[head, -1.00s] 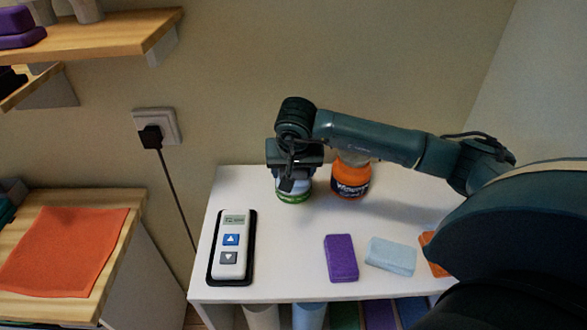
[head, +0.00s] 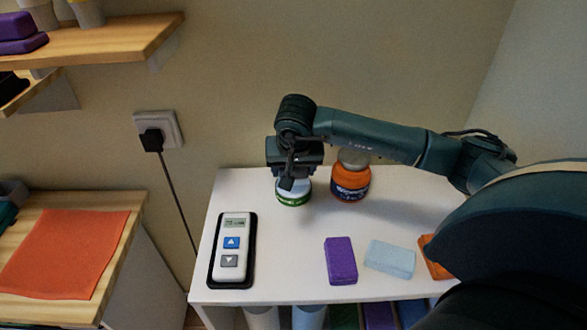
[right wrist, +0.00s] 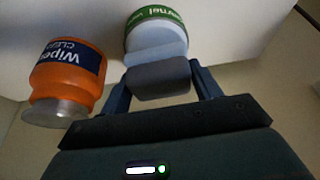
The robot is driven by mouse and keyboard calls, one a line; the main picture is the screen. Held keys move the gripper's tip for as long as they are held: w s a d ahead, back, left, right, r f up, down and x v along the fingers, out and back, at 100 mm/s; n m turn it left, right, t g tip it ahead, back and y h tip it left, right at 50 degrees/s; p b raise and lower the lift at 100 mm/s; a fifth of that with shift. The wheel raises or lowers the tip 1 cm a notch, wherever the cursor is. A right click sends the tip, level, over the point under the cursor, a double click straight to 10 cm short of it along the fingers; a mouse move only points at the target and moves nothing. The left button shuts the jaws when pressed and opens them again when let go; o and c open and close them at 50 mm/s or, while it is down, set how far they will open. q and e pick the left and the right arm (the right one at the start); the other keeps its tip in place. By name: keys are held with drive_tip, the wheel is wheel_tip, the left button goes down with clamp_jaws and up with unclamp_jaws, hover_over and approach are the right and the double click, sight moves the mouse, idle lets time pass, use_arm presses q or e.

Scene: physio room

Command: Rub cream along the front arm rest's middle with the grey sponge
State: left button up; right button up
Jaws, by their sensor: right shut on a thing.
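The grey sponge (right wrist: 160,80) is between the fingers of my right gripper (right wrist: 158,84), which is shut on it. A paler blue-white layer shows at the sponge's far end; I cannot tell if it is cream. In the head view my right gripper (head: 290,183) points down over a small tub with a green band (head: 293,196). The tub also shows in the right wrist view (right wrist: 152,17), just beyond the sponge; I cannot tell if they touch. The arm rest is not in view. My left gripper is not in view.
An orange wipes jar (head: 350,182) stands right of the tub on the white shelf top (head: 290,240). A purple block (head: 340,261), a pale blue block (head: 390,259) and an orange block (head: 436,262) lie in front. A remote-like device (head: 232,247) lies at left.

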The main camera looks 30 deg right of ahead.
drive_tip(key=shift+r+p, duration=1.4)
drive_tip(key=shift+r, duration=1.4)
